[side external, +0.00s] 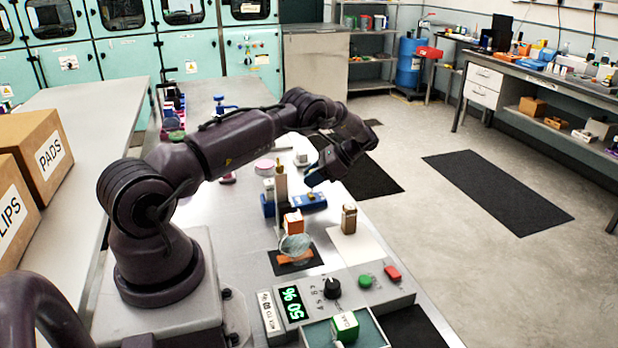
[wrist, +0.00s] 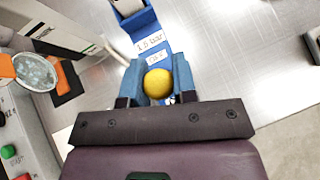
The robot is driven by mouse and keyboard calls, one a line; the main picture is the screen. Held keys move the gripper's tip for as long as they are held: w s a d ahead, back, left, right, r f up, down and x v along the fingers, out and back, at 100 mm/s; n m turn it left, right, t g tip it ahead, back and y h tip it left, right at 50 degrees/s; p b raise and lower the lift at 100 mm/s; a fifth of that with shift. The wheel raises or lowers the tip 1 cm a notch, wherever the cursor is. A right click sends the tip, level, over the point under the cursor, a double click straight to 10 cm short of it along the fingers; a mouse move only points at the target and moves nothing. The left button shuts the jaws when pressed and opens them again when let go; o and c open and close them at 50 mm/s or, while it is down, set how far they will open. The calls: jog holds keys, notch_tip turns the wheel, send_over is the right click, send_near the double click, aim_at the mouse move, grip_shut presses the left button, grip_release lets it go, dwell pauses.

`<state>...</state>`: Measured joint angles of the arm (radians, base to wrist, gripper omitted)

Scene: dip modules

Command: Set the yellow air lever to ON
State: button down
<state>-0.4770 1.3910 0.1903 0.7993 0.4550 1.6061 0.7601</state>
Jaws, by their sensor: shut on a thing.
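The yellow air lever shows in the wrist view as a round yellow knob (wrist: 158,83) between the two blue fingertips of my gripper (wrist: 159,72). My gripper is shut on this knob, a fingertip on each side. The lever's blue base (wrist: 148,24) runs away beyond the knob and carries white labels; one seems to read a pressure in bar, and the other is too small to read surely. In the side external view my gripper (side external: 312,178) is low over the blue unit (side external: 308,201), and the yellow knob is hidden there.
A tall upright stand (side external: 281,192) is close beside my gripper. An orange-and-white block (side external: 293,222), a glass dish (side external: 295,246) over a black mat (side external: 280,267) and a brown block (side external: 349,219) are nearby. A control panel (side external: 350,300) with a green readout is in front.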

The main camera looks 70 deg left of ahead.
jog(key=shift+w+d+g, duration=0.1)
jog(key=shift+w+g, duration=0.25)
jog(key=shift+g, duration=0.15)
dwell(0.3)
jog(key=c, duration=0.9)
grip_release()
jog(key=shift+v, duration=1.3)
jog(key=shift+w, duration=0.1)
jog(key=shift+r, duration=0.1)
